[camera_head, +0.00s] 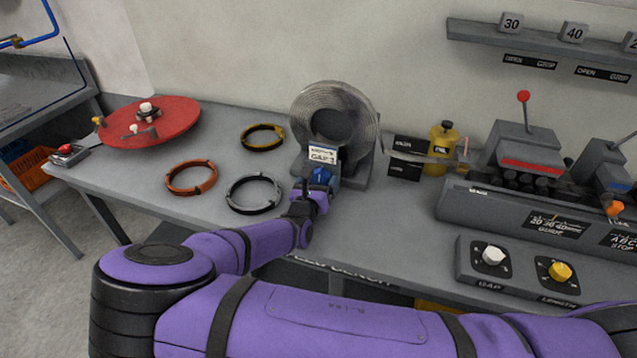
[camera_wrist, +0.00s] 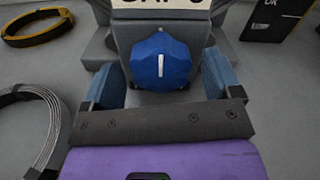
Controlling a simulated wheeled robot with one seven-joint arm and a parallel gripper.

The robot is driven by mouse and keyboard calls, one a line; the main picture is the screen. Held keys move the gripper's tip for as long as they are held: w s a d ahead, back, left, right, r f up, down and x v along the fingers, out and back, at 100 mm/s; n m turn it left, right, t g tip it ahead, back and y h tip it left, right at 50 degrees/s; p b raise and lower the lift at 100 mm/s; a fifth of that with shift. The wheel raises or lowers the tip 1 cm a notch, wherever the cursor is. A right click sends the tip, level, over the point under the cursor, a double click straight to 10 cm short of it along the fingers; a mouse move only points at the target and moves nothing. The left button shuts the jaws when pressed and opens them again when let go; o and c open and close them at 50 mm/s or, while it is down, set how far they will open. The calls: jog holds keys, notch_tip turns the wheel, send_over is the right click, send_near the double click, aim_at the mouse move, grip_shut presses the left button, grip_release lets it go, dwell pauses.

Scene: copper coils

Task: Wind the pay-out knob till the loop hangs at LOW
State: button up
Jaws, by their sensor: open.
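The blue pay-out knob (camera_head: 321,175) sits on the front of a grey block below a label, before the coil of wire (camera_head: 304,110). In the wrist view the knob (camera_wrist: 160,62) shows a white pointer line standing nearly upright. My gripper (camera_wrist: 163,82) is open, its two blue-grey fingers on either side of the knob with a visible gap on each side. The loop (camera_head: 425,158) runs from the coil to the right, sagging slightly across two black level plates (camera_head: 405,171). Their lettering is too small to read.
Loose coils lie left of the knob: orange (camera_head: 192,177), silver (camera_head: 254,193) and yellow-black (camera_head: 262,138). A red turntable (camera_head: 150,122) is at far left. A yellow bottle (camera_head: 442,140) and grey machine (camera_head: 525,152) stand right. A dial box (camera_head: 525,268) is at the front right.

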jog(key=c, duration=0.9)
jog(key=shift+m, duration=0.3)
jog(key=m, duration=0.4)
jog(key=shift+m, duration=0.3)
jog(key=m, duration=1.6)
jog(key=shift+f, duration=0.1)
jog(key=shift+m, duration=0.4)
